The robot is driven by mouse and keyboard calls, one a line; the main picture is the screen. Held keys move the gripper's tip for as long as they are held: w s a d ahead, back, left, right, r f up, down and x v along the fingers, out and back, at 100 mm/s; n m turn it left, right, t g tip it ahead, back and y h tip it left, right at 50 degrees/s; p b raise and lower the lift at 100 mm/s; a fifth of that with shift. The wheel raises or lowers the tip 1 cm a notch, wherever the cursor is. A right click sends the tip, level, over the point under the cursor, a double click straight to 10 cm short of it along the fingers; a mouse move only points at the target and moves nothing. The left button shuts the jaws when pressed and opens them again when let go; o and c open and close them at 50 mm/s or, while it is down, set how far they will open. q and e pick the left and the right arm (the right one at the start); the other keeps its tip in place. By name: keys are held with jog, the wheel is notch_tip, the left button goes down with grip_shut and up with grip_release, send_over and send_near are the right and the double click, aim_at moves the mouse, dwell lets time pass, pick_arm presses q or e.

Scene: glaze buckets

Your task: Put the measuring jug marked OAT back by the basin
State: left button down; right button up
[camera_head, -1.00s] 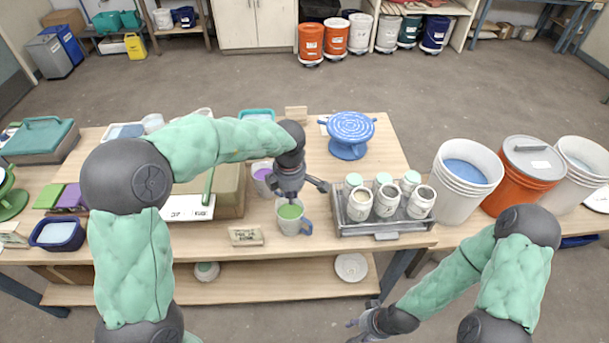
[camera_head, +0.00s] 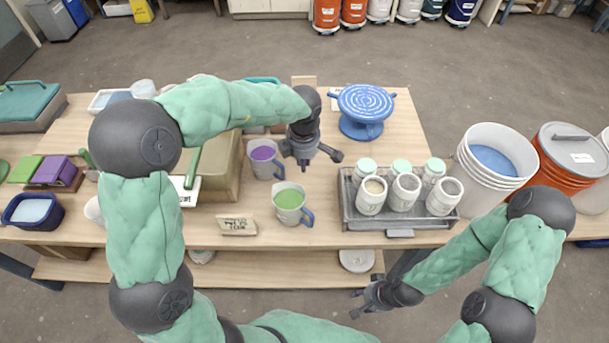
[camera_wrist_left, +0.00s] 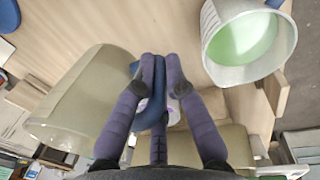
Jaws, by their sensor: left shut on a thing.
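Two pale measuring jugs with blue handles stand on the table. One holds purple glaze (camera_head: 263,153), the other green (camera_head: 289,199); I cannot read a mark on either. My left gripper (camera_head: 303,161) is beside the purple jug, and in the left wrist view its fingers (camera_wrist_left: 158,68) are shut on a blue handle (camera_wrist_left: 152,119), apparently that jug's. The green jug (camera_wrist_left: 246,40) is apart from the fingers there. A beige basin (camera_head: 228,180) is left of the purple jug, partly behind my arm. My right gripper (camera_head: 357,302) is open and empty off the table's front.
A grey tray (camera_head: 398,225) of several jars stands to the right. A blue turntable (camera_head: 365,103) is behind it. A small sign (camera_head: 237,225) lies near the front edge. Bare table shows between the green jug and the tray. Large buckets (camera_head: 493,165) stand further right.

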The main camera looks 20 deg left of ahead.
pick_arm(q)
notch_tip(320, 180, down, 10)
jog(key=b, duration=0.5)
jog(key=shift+r, duration=0.15)
jog(key=c, duration=1.3)
grip_release()
jog(key=shift+r, duration=0.2)
notch_tip(320, 180, up, 12)
jog(key=s+p, duration=0.1)
jog(key=p, duration=0.4)
jog(key=shift+s+d+f+p, duration=0.2)
jog(key=shift+s+f+p, duration=0.05)
jog(key=shift+s+p, duration=0.05)
